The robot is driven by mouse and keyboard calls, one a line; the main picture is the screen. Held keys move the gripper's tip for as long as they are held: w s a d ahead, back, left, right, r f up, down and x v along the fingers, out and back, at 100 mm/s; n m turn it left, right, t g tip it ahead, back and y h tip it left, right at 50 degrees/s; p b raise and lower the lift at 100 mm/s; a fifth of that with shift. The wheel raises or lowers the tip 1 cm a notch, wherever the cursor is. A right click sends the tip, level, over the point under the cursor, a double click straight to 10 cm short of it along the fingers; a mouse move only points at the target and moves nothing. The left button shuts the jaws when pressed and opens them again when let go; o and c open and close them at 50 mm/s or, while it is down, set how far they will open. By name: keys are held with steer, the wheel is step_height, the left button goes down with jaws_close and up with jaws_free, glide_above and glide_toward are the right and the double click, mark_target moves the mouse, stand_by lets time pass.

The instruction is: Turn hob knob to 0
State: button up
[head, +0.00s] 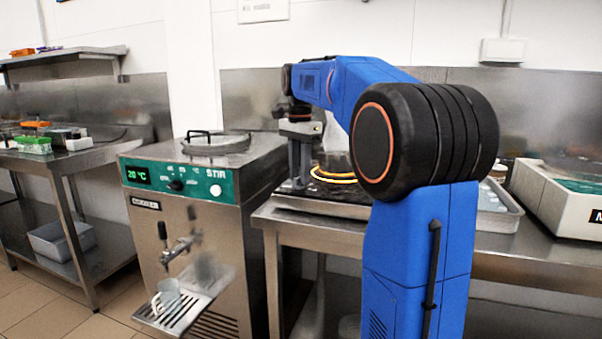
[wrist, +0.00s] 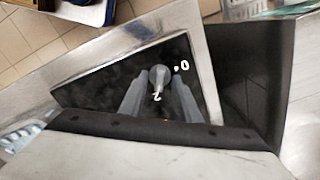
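The hob (head: 345,207) is a black-topped unit on the steel table, with a glowing orange ring (head: 334,180) on top. My gripper (head: 296,184) points down at the hob's front left part, and the knob cannot be made out in the head view. In the wrist view the grey round knob (wrist: 159,75) sits on the black panel (wrist: 100,90). White marks "0" (wrist: 181,66) and "2" (wrist: 157,96) show beside it. My gripper's two grey fingers (wrist: 160,98) stand on either side of the knob, with dark gaps seemingly between them and it. The knob's pointer is not clear.
A steel batch freezer (head: 190,220) with a green panel reading 20 °C stands left of the table. A metal tray (head: 498,210) and a white appliance (head: 560,205) are to the right of the hob. Tiled floor shows past the table edge.

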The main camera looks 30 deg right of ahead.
jaws_close()
steer(key=shift+n, duration=0.3)
steer(key=n, duration=1)
steer(key=shift+n, duration=0.4)
steer(key=n, duration=1.2)
steer(key=shift+r+n, duration=0.1)
steer(key=shift+n, duration=0.2)
